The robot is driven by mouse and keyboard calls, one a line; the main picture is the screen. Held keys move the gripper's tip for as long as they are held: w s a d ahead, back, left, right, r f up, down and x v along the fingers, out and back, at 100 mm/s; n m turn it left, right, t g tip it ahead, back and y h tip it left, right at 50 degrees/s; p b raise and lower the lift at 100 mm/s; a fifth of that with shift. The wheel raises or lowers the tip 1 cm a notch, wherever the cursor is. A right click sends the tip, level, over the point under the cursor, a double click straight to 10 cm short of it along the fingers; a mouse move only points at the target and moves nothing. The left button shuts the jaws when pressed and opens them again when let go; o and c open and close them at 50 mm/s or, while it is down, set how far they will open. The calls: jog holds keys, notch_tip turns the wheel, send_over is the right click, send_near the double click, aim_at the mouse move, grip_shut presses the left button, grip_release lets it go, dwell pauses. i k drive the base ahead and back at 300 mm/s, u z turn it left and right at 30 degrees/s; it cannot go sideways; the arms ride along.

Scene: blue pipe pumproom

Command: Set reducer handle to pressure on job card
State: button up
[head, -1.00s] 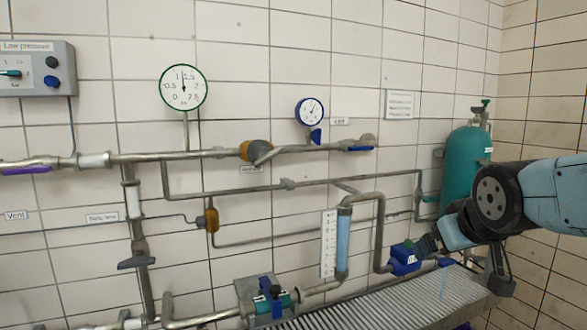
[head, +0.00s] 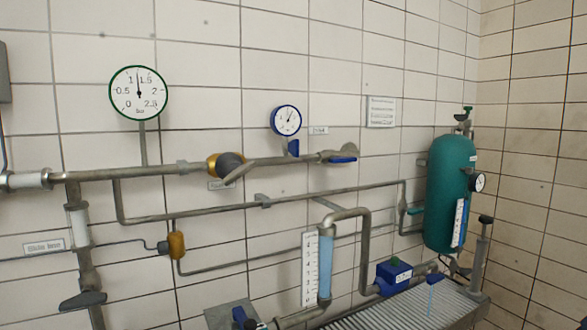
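The likely reducer (head: 226,166) is a brass-coloured body with a dark cap on the upper pipe, left of centre in the head view. Its grey handle (head: 243,171) slants down to the left from the pipe. A green-rimmed bar gauge (head: 138,93) stands above the pipe to its left, with the needle nearly straight up between 1 and 1.5. A white printed sheet (head: 381,112), possibly the job card, is on the wall at upper right; its text is too small to read. My gripper is not in view.
A blue-rimmed gauge (head: 286,120) and a blue-handled valve (head: 341,155) are right of the reducer. A teal tank (head: 452,190) stands at right. A blue box (head: 394,276) and a ribbed grey surface (head: 400,311) lie below. The wall before the reducer is unobstructed in view.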

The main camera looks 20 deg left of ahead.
aim_at(237, 174)
jog(key=z, duration=0.65)
jog(key=k, duration=1.65)
jog(key=u, duration=0.75)
jog(key=i, duration=1)
jog(key=z, duration=0.05)
